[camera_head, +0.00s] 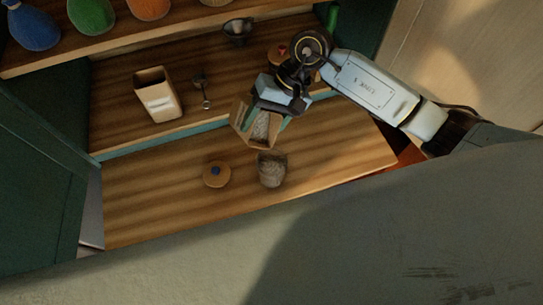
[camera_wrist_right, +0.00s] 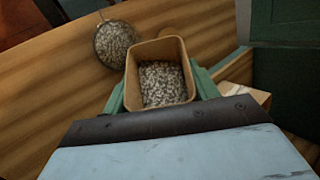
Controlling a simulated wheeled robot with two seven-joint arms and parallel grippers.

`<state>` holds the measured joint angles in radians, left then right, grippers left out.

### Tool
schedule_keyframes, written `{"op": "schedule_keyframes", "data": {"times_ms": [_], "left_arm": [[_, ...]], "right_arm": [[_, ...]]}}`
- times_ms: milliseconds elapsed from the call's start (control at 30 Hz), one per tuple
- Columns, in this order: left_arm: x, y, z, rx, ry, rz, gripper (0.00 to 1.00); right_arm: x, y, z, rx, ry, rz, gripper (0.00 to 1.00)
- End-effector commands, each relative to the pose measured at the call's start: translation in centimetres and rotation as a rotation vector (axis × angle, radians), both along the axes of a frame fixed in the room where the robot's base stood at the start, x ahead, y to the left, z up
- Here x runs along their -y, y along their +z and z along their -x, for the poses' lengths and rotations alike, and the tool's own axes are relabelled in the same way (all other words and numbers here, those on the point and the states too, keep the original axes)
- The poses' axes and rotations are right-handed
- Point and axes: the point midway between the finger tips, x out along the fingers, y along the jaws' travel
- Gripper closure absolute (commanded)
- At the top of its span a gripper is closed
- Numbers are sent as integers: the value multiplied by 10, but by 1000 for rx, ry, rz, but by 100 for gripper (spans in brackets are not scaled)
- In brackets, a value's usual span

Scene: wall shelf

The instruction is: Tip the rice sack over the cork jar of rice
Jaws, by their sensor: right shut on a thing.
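The rice sack (camera_head: 246,129) is a tan, open-topped container with pale grains inside. My right gripper (camera_head: 268,116) is shut on it, with a green finger on either side in the right wrist view. The sack (camera_wrist_right: 160,46) looks tilted, its mouth toward the front, just behind the jar; I cannot tell its exact height. The cork jar of rice (camera_head: 271,171) stands open on the lower board. Its round mouth (camera_wrist_right: 116,42) shows grains, beside the sack mouth in the right wrist view. I see no grains falling. My left gripper is not in view.
A round cork lid with a blue knob (camera_head: 216,174) lies left of the jar. Behind are a cream box (camera_head: 158,95), a metal scoop (camera_head: 204,91), a dark cup (camera_head: 238,31) and a red-knobbed lid (camera_head: 279,54). The board's left part is clear.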

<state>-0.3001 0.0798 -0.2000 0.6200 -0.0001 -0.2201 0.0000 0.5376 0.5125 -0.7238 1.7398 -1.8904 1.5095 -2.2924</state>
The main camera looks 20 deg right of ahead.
Motion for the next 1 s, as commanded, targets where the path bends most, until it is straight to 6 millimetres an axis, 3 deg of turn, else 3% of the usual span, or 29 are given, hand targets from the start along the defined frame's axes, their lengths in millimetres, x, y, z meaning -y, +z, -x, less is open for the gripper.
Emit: {"op": "schedule_keyframes", "data": {"times_ms": [1000], "left_arm": [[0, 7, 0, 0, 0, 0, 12]], "right_arm": [[0, 1, 2, 63, 0, -15, 96]]}}
